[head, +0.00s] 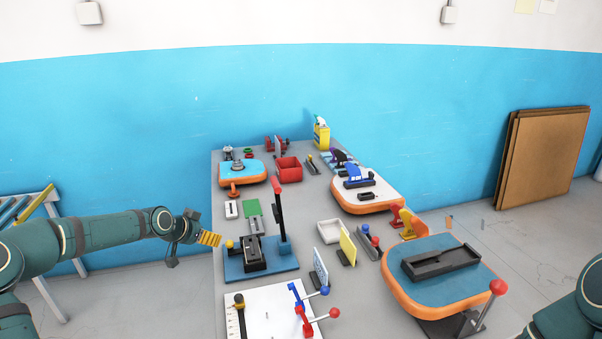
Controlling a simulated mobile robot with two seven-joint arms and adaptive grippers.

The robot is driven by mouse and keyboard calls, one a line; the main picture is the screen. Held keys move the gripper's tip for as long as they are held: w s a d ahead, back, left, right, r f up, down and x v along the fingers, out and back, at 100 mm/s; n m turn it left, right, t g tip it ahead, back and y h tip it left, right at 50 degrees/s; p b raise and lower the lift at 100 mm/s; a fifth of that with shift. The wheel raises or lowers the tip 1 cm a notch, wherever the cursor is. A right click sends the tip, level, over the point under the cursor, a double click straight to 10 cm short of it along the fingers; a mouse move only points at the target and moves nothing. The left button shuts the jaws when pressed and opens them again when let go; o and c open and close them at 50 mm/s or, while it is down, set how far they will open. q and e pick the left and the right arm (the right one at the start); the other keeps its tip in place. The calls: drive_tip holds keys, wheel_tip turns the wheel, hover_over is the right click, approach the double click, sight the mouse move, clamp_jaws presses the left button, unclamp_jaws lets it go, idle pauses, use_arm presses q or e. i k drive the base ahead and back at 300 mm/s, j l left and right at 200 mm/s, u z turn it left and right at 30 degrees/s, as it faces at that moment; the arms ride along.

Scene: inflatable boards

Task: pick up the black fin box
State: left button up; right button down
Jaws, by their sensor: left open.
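A long black box with a recessed channel (441,261) lies on the blue top of an orange-edged board (404,296) at the right front. A smaller black block (254,254) stands on a blue base plate (278,270) left of the middle, and a small black piece (367,196) lies on the white board. I cannot tell for certain which is the fin box; the channelled one looks most like it. My left gripper (207,240), with yellow fingertips, is open and empty near the table's left edge, apart from all of these. My right gripper is out of view.
The grey table (230,292) is crowded. A red-handled lever (279,210) rises above the blue plate. A yellow card (347,247), white tray (329,231) and red-knobbed lever (497,288) stand near the boards. A red bin (289,169) is farther back.

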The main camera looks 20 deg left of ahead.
sight(253, 253)
drive_tip(key=k+j, duration=0.15)
drive_tip(key=k, duration=0.35)
drive_tip(key=k+j, duration=0.2)
drive_tip(key=k, duration=0.25)
